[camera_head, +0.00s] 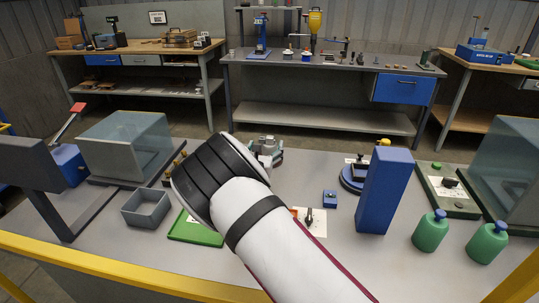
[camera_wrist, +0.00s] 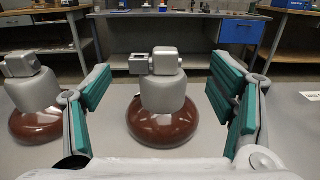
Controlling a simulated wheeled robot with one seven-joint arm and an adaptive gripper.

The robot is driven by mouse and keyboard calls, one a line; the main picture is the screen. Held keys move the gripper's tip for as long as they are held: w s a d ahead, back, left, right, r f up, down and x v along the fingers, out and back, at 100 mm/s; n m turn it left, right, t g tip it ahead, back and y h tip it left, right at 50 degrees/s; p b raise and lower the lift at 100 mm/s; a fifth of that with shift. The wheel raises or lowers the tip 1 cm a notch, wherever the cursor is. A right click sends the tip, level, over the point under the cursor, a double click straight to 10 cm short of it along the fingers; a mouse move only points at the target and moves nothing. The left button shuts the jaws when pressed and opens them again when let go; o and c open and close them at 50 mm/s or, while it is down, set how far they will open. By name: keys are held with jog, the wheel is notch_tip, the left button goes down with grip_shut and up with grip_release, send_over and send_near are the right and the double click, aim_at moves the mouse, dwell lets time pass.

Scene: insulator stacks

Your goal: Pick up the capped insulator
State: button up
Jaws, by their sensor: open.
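In the wrist view, an insulator (camera_wrist: 162,122) stands upright on the grey table, with a glossy brown disc below and a grey metal cap with a squared fitting on top. It stands between the two teal-padded fingers of my gripper (camera_wrist: 160,88), which is open; a gap shows on both sides and neither pad appears to touch it. A second, similar insulator (camera_wrist: 34,94) stands to the left, outside the left finger and cut by the picture edge. In the head view, my arm and wrist hide most of my gripper (camera_head: 266,150) and the insulators cannot be made out.
In the head view, a tall blue block (camera_head: 385,190) and two green bottles (camera_head: 430,232) stand to the right. A grey open box (camera_head: 146,207) and green tray (camera_head: 193,231) lie left of my arm. Clear-walled cases (camera_head: 125,148) stand at both sides. A yellow rail (camera_head: 120,281) edges the front.

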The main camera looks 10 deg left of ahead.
aim_at(268, 140)
jog(key=w, duration=0.5)
jog(key=shift+w+d+b, duration=0.1)
jog(key=shift+d+b, duration=0.05)
jog(key=shift+b, duration=0.25)
grip_shut()
jog(key=shift+r, duration=0.2)
